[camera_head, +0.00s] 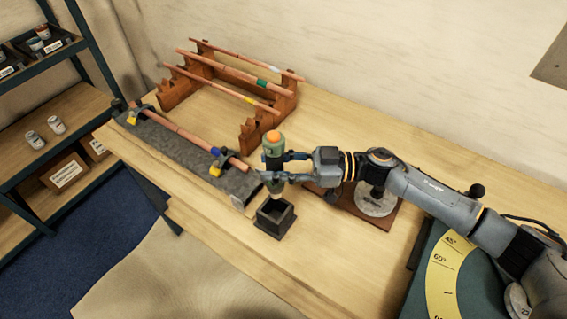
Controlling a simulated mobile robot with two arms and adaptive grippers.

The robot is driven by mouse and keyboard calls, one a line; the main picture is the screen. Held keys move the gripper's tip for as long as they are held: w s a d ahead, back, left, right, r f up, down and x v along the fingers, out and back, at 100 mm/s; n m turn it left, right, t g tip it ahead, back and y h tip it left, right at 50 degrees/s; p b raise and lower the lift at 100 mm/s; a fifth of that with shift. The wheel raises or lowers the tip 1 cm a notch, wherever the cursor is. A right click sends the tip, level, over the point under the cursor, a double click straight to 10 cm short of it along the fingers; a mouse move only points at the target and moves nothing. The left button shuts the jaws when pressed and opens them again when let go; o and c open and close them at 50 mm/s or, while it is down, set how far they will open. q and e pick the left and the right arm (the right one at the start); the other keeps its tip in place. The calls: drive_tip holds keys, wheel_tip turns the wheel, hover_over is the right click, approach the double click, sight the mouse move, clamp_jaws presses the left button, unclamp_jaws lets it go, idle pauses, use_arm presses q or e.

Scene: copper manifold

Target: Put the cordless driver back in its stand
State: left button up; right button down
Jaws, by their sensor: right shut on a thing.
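The stand (274,218) is a dark, square, open-topped box on the table. The driver is over the stand, with its pale lower tip at the stand's back rim in the picture. I cannot tell whether the tip is above the opening or inside it. My left gripper is out of view.
A grey block (185,150) with a clamped copper pipe lies left of the stand. A wooden rack (258,135) holding copper pipes stands behind. A brown board with a pale disc (376,205) is under my right arm. The table (215,235) in front of the block is clear.

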sight(275, 198)
drive_tip(key=shift+w+a+f+b, duration=0.2)
drive_tip(key=shift+a+f+b, duration=0.15)
drive_tip(key=shift+f+b, duration=0.65)
drive_tip(key=shift+f, duration=0.05)
wheel_tip(275, 198, down, 4)
drive_tip(key=b, duration=0.4)
drive_tip(key=shift+r, duration=0.1)
drive_tip(key=shift+d+f+b, duration=0.1)
drive_tip(key=shift+f+b, duration=0.9)
drive_tip(key=shift+f, duration=0.8)
use_arm(q)
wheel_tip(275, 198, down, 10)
drive_tip(key=b, duration=0.1)
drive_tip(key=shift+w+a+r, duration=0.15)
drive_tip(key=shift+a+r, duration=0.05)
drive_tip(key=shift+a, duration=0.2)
use_arm(e)
drive_tip(key=shift+f, duration=1.4)
drive_tip(key=c, duration=0.8)
unclamp_jaws()
drive_tip(key=shift+c, duration=0.2)
drive_tip(key=shift+s+f, duration=0.1)
drive_tip(key=shift+f, duration=0.05)
drive_tip(key=d, duration=1.2)
drive_tip(key=shift+s, duration=0.2)
